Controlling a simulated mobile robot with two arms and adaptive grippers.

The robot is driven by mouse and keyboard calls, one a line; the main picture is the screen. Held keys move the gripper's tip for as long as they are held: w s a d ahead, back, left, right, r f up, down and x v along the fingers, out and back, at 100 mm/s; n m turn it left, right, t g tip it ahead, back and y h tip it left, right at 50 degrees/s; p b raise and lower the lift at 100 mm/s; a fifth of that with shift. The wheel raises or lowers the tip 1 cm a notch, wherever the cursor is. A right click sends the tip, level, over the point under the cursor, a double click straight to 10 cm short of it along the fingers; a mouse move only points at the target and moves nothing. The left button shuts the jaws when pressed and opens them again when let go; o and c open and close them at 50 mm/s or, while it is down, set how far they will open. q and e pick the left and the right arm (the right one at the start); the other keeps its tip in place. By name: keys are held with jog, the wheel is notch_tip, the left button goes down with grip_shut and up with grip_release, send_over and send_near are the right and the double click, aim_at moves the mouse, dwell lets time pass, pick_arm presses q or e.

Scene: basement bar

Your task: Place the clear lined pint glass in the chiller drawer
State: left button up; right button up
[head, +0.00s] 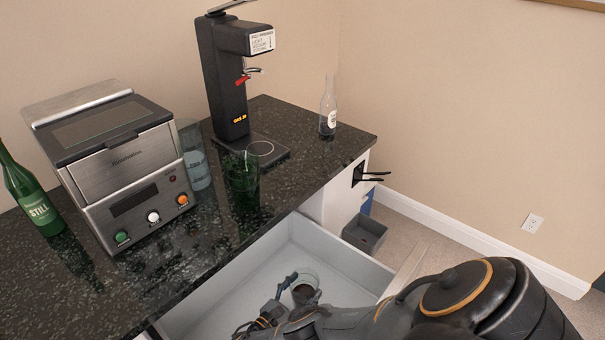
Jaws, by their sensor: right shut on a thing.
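The chiller drawer (340,262) is a pale grey open box pulled out below the counter, at the bottom middle. My right gripper (291,299) reaches over it from the lower right and is shut on a clear glass (306,277). The glass's round rim shows within the drawer's outline, with a dark patch inside it. The gripper's fingers and arm hide its lower part. I cannot tell whether its base touches the drawer floor, nor see its lines clearly. My left gripper is not in view.
On the dark speckled counter (303,163) stand a steel machine (130,180), a green bottle (36,205), a clear glass (197,172), a green glass (243,180), a black dispenser (222,85) and a clear bottle (328,112). A grey bin (365,236) stands beyond the drawer.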

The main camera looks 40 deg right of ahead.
aim_at(312, 288)
jog(key=shift+f+b, duration=1.6)
jog(key=shift+f, duration=0.15)
jog(key=shift+f+b, duration=0.6)
jog(key=shift+b, duration=0.05)
jog(key=o, duration=1.7)
